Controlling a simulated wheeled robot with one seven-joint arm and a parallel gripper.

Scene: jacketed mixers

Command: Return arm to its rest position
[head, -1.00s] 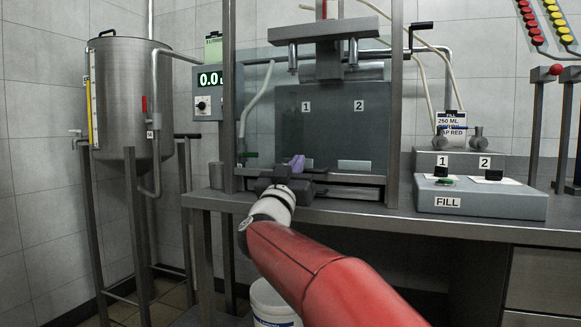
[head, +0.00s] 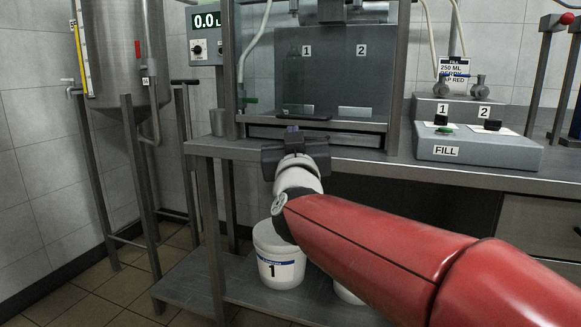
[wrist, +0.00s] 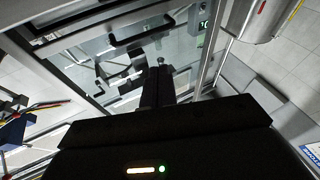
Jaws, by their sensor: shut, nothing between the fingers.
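My gripper (head: 292,136) is in front of the bench edge, below the filling station's clear guard. In the wrist view the fingers (wrist: 157,84) are together and hold nothing. My red and white arm reaches to it from the lower right.
The filling station guard (head: 347,70) has spots marked 1 and 2. The FILL button box (head: 478,147) stands on the bench (head: 430,172) at right. A steel tank (head: 118,50) stands at left.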

